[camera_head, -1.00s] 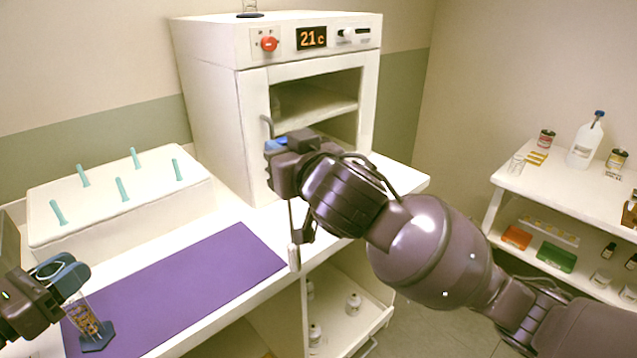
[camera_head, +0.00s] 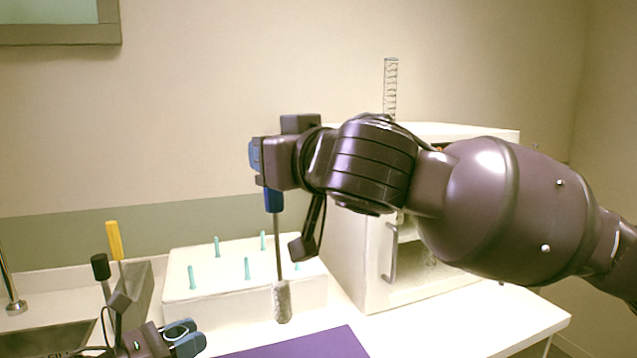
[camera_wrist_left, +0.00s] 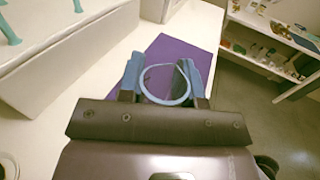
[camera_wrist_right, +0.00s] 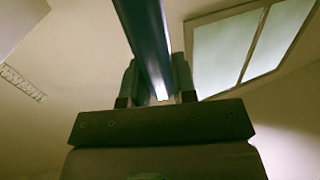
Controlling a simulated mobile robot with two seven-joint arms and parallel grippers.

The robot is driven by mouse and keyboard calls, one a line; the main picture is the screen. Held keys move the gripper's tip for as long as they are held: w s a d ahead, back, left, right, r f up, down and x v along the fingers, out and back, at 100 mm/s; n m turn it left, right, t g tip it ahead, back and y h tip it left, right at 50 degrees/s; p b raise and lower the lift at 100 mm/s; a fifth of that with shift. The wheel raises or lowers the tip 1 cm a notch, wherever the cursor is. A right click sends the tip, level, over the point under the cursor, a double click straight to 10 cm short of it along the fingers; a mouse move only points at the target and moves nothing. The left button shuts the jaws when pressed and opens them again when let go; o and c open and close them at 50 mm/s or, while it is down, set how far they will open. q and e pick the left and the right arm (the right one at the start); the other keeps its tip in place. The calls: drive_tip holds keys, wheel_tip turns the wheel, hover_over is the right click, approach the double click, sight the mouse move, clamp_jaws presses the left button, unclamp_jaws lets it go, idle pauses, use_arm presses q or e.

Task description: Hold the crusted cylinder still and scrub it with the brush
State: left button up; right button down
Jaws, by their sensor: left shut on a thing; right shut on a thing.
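My left gripper (camera_head: 186,338) is low at the left of the head view, shut around the cylinder. The cylinder's blue rim (camera_head: 178,328) shows there; the rest is below the frame. In the left wrist view the round rim (camera_wrist_left: 166,99) sits between the fingers, above the purple mat, and the crust cannot be made out. My right gripper (camera_head: 257,160) is shut on the brush's blue handle (camera_head: 273,199). The brush hangs upright, its pale bristle head (camera_head: 283,302) down, to the right of the cylinder and apart from it. The handle also shows in the right wrist view (camera_wrist_right: 146,35).
A white peg rack (camera_head: 210,300) with teal pegs stands behind. A white oven (camera_head: 352,245) with a graduated cylinder (camera_head: 390,90) on top is at right. A purple mat (camera_head: 320,345) lies in front. A sink (camera_head: 40,340) and yellow-handled tool (camera_head: 114,240) are at left.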

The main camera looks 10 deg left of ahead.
drive_tip(key=s+a+r+n+g+y, duration=0.2)
drive_tip(key=s+a+r+n+g, duration=0.15)
drive_tip(key=a, duration=0.35)
drive_tip(key=s+a+r+n+g+y, duration=0.2)
drive_tip(key=s+a+r+g, duration=0.15)
drive_tip(key=a, duration=0.35)
drive_tip(key=w+a+f+n+g, duration=0.2)
drive_tip(key=w+f+g, duration=0.2)
drive_tip(key=f, duration=0.1)
drive_tip(key=shift+a+f+n+g, duration=0.3)
drive_tip(key=shift+f+n, duration=0.05)
drive_tip(key=shift+f, duration=0.05)
drive_tip(key=shift+f, duration=1.9)
drive_tip(key=shift+f, duration=2.25)
